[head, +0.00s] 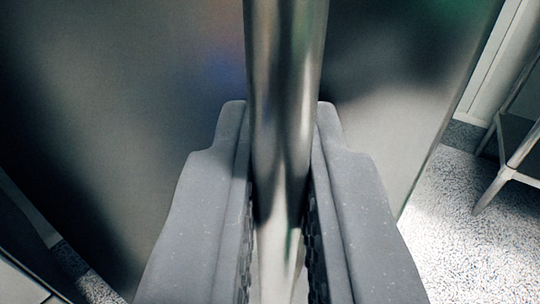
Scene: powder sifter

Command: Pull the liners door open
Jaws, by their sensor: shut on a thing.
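A vertical shiny metal bar handle (285,80) runs down the middle of the head view. Behind it is a broad brushed-metal door panel (150,100), which fills most of the view. My gripper (283,125) has one grey finger on each side of the handle and is shut on it. The handle's lower part passes down between the fingers. The ends of the handle are out of view.
The panel's right edge slants down from the upper right. Beyond it lies a speckled light floor (460,235). A metal-legged stand (510,155) is at the far right, near a pale wall (490,65).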

